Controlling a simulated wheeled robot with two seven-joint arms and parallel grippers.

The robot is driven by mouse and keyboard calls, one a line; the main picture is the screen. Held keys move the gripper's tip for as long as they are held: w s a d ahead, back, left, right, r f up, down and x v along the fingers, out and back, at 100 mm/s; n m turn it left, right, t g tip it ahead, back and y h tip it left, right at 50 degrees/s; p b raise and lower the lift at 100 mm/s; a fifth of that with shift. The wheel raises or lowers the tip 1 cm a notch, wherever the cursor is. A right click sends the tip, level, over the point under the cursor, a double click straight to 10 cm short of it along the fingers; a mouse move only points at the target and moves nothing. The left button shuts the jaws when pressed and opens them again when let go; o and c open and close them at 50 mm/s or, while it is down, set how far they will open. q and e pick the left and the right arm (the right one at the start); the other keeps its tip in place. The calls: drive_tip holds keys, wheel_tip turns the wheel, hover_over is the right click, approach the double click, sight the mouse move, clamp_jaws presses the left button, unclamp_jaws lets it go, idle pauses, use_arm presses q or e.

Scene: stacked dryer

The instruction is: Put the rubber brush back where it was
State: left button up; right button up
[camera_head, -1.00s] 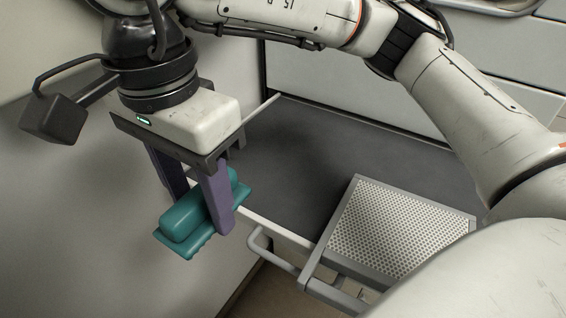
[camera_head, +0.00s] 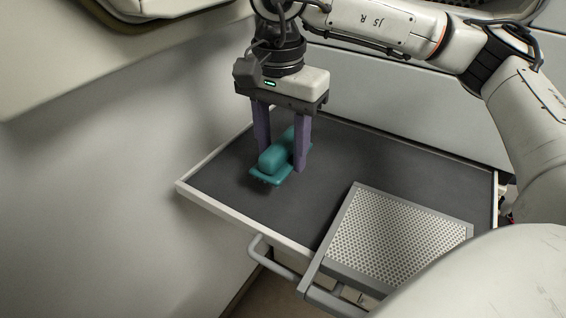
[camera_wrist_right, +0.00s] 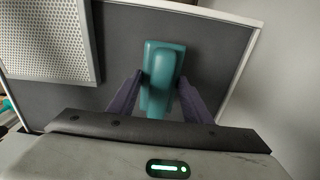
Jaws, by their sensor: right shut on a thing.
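The teal rubber brush (camera_head: 276,161) is between the purple fingers of my right gripper (camera_head: 281,160), which is shut on it. The brush is over the left part of the dark drawer or tray surface (camera_head: 215,180). I cannot tell whether it touches that surface. In the right wrist view the brush (camera_wrist_right: 161,75) sits lengthwise between the fingertips of the right gripper (camera_wrist_right: 158,92), with the dark surface behind it. My left gripper is not in view.
A perforated metal panel (camera_head: 395,237) lies at the front right of the tray. A grey handle (camera_head: 272,257) sticks out below the tray's front edge. The tray's pale rim (camera_head: 240,225) borders a wall at left. The dark surface between brush and panel is clear.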

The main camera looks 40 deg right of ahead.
sight(283, 164)
wheel_tip(283, 164, down, 4)
drive_tip(key=shift+r, duration=0.25)
drive_tip(key=shift+d+f, duration=0.15)
drive_tip(key=shift+f, duration=0.1)
drive_tip(key=shift+f, duration=0.15)
drive_tip(key=o, duration=1)
drive_tip(key=r, duration=1.2)
drive_tip(key=shift+a+r+p, duration=0.2)
drive_tip(key=shift+p, duration=0.2)
